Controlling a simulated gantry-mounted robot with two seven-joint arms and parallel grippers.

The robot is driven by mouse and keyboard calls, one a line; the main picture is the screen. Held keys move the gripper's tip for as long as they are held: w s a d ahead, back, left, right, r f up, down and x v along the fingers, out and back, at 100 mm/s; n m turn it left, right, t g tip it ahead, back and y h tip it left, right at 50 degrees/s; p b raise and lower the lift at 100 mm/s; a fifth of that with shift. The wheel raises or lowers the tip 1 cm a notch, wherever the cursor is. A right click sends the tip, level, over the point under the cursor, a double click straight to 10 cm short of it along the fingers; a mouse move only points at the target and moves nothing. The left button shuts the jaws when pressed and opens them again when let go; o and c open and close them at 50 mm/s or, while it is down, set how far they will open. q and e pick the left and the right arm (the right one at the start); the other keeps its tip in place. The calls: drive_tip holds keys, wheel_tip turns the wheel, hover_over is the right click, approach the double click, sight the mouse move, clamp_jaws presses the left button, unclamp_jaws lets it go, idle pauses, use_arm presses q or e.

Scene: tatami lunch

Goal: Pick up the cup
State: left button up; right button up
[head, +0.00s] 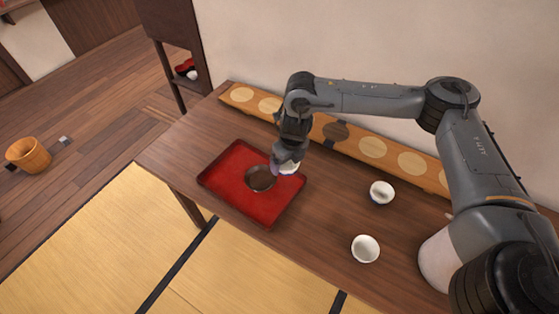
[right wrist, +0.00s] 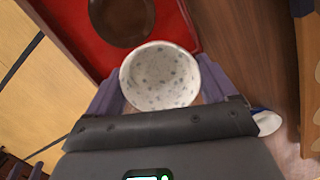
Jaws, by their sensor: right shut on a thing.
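A white cup with a speckled inside (right wrist: 160,76) sits between the two fingers of my right gripper (right wrist: 165,98) in the right wrist view. The fingers are shut on it, one at each side. In the head view my right gripper (head: 284,162) is at the right part of the red tray (head: 268,211), and the held cup (head: 289,168) is partly hidden by it. I cannot tell whether the cup touches the tray. Two more white cups stand on the table to the right, one farther back (head: 382,192) and one nearer (head: 365,249). My left gripper is not in view.
A dark round bowl (head: 260,178) sits in the tray, just left of the held cup. A long wooden board with round spots (head: 373,148) lies along the wall behind. The wooden table (head: 325,204) is clear between the tray and the loose cups. A wooden bucket (head: 28,155) stands on the floor.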

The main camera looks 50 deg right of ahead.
drive_tip(key=shift+s+d+r, duration=0.25)
drive_tip(key=shift+s+r, duration=0.1)
drive_tip(key=shift+s, duration=0.15)
drive_tip(key=shift+s+d+r, duration=0.25)
drive_tip(key=shift+s+r, duration=0.05)
drive_tip(key=shift+s, duration=0.2)
drive_tip(key=shift+s+d+r, duration=0.1)
drive_tip(key=shift+s, duration=0.05)
idle(0.8)
idle(0.5)
